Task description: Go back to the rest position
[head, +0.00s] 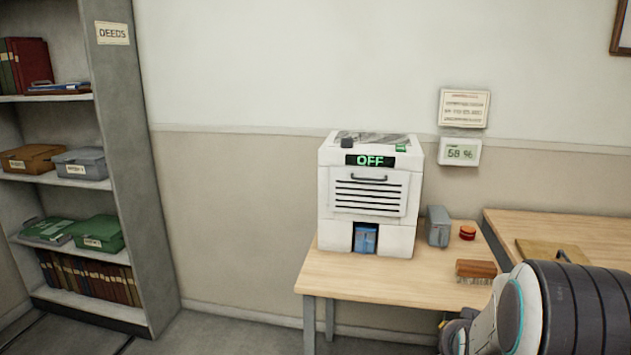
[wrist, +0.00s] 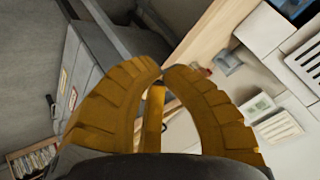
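My gripper (wrist: 162,73) shows in the wrist view with its yellow ribbed fingers curved together and their tips meeting. Nothing is held between the tips. A further yellow finger part shows in the gap behind them. In the head view my arm comes in from the lower right, in front of the wooden table (head: 385,284); the fingers are mostly hidden or out of frame there. The wrist view is tilted, with the table edge and the white machine (wrist: 302,62) beyond the fingers.
The white machine (head: 340,222) on the table reads OFF. A grey box (head: 438,226), a red round item (head: 467,232) and a brown brush (head: 476,269) stand beside it. A second table (head: 575,226) is at right, a grey shelf (head: 135,170) at left. Floor between looks clear.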

